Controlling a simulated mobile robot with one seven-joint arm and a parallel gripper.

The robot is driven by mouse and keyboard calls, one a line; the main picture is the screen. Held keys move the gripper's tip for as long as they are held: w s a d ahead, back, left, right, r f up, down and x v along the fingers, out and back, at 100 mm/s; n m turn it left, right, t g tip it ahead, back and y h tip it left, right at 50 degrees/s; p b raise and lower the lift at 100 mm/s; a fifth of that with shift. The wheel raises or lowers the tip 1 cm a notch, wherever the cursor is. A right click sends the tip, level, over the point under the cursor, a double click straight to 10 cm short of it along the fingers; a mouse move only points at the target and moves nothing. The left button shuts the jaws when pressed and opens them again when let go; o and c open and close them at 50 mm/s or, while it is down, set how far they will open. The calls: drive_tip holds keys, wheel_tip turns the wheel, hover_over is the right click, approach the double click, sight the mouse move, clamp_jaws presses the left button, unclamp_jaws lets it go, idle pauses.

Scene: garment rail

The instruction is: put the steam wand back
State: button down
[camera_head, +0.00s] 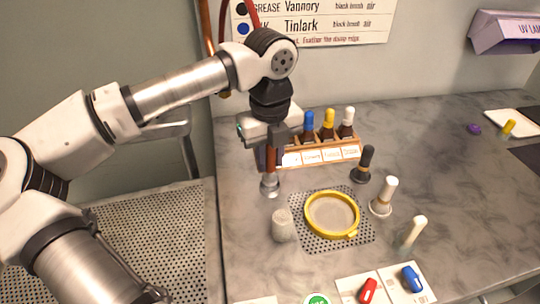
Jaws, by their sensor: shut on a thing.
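My gripper (274,143) is over the left part of the grey marbled table (450,213). It is shut on what looks like the steam wand (270,163), a brown-copper rod with a grey metal end (270,186). The rod hangs nearly upright below the gripper, and its upper part is hidden by the fingers. I cannot tell whether its metal end touches the table. A red hose (252,14) and a copper pipe (206,28) run down the wall behind my arm. No holder for the wand is clearly visible.
A wooden rack (350,142) with several capped bottles stands right behind the gripper. A yellow ring (333,235) lies on a perforated mat (368,235), beside a pale cylinder (283,225). Upright brushes (382,197) stand to the right. A perforated metal seat (150,235) is at left.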

drive_tip(key=shift+f, duration=0.15)
drive_tip(key=shift+f+b, duration=0.35)
drive_tip(key=shift+b, duration=0.25)
drive_tip(key=shift+f+b, duration=0.35)
drive_tip(key=shift+b, duration=0.25)
idle(0.3)
drive_tip(key=c, duration=0.8)
unclamp_jaws()
drive_tip(key=shift+c, duration=0.2)
drive_tip(key=shift+r, duration=0.2)
drive_tip(key=shift+r+p, duration=2.2)
drive_tip(key=shift+r, duration=1.4)
